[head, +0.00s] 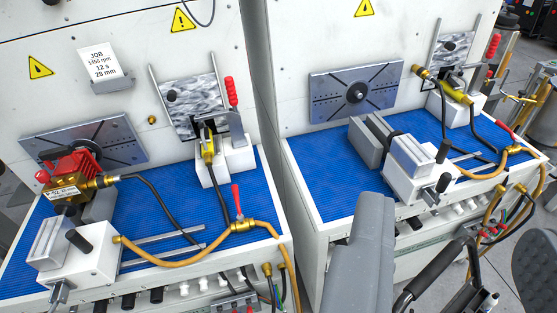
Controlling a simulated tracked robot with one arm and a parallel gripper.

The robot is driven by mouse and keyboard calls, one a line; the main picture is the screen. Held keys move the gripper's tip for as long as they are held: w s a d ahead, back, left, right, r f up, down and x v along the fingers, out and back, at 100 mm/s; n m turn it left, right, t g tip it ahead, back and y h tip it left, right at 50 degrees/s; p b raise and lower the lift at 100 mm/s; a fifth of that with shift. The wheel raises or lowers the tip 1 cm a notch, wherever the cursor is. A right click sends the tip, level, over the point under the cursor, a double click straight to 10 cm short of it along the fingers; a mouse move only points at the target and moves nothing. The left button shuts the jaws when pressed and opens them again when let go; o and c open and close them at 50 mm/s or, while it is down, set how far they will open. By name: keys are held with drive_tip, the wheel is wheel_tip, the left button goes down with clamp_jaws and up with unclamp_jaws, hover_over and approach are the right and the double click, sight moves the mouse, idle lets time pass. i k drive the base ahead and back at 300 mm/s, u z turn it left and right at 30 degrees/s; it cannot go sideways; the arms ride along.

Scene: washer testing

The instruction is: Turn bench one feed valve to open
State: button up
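The left bench has a feed line with a brass valve (243,226) at its front right edge. Its red lever (237,200) stands upright, across the run of the orange hose. The right bench has a similar brass valve (513,149), with a red lever (504,128) slanting up to the left. No bench number is legible, so I cannot tell which bench is one. My gripper (452,222) is at the lower right, with its grey fingers wide apart and nothing held between them. It is apart from both valves in the picture.
A red and brass pump (75,178) is clamped on the left bench. Red-handled toggle clamps (232,92) stand behind the valves. Orange hoses (170,257) and black hoses cross the blue mats (135,215). A narrow gap separates the benches. Hoses hang near my gripper at right.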

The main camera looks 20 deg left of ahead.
sight(239, 217)
drive_tip(key=u, duration=0.15)
drive_tip(key=i, duration=1.2)
drive_tip(key=u, duration=0.45)
